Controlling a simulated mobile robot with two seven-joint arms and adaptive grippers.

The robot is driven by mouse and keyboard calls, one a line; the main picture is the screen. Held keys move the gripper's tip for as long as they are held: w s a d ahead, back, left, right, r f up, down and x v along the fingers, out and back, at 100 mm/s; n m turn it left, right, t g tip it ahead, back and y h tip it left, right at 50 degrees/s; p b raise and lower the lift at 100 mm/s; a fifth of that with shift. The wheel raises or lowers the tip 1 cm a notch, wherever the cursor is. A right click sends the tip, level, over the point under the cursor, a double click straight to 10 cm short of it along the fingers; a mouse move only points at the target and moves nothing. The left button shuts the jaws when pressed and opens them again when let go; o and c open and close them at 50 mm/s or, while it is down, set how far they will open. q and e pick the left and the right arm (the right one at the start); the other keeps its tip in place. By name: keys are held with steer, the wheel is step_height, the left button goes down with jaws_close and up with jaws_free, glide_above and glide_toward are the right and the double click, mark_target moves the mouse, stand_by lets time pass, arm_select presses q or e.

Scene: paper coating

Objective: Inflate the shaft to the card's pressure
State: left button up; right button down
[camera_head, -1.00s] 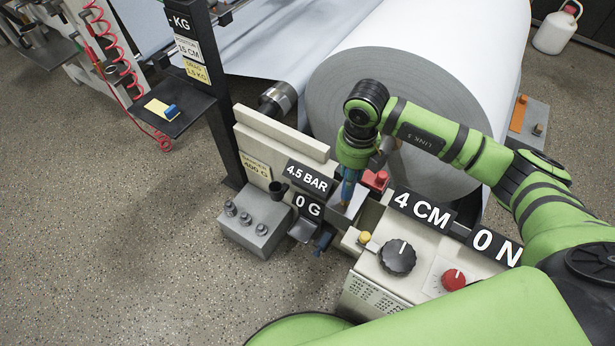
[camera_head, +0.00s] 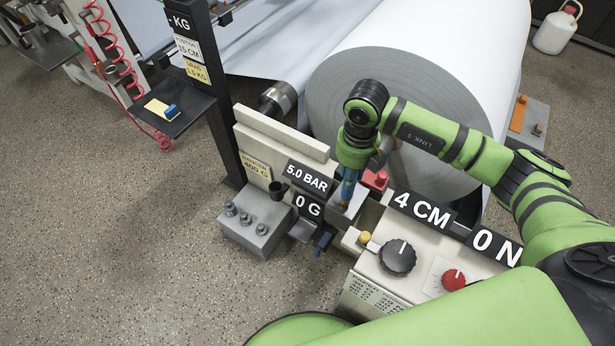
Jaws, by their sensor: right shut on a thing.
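A black display reads 5.0 BAR (camera_head: 307,177) above the front of the machine. My right gripper (camera_head: 349,190) points down beside the pale roll's end face, just right of this display. It is shut on a small blue thing (camera_head: 347,194), mostly hidden by the fingers; I cannot tell its exact shape. The shaft cannot be made out clearly; a metal cylinder end (camera_head: 278,99) shows left of the paper roll (camera_head: 385,120). A yellow card (camera_head: 256,166) on the cream panel reads 400 G. No card with a readable pressure shows. My left gripper is not in view.
A console (camera_head: 375,273) with a black knob (camera_head: 398,256), a red knob (camera_head: 454,280) and a yellow button (camera_head: 365,237) stands in front. Displays read 0 G, 4 CM and 0 N. A red button (camera_head: 376,179) is close to the gripper. Open floor lies left.

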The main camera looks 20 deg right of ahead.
steer(key=shift+r+p, duration=1.9)
steer(key=shift+r, duration=0.55)
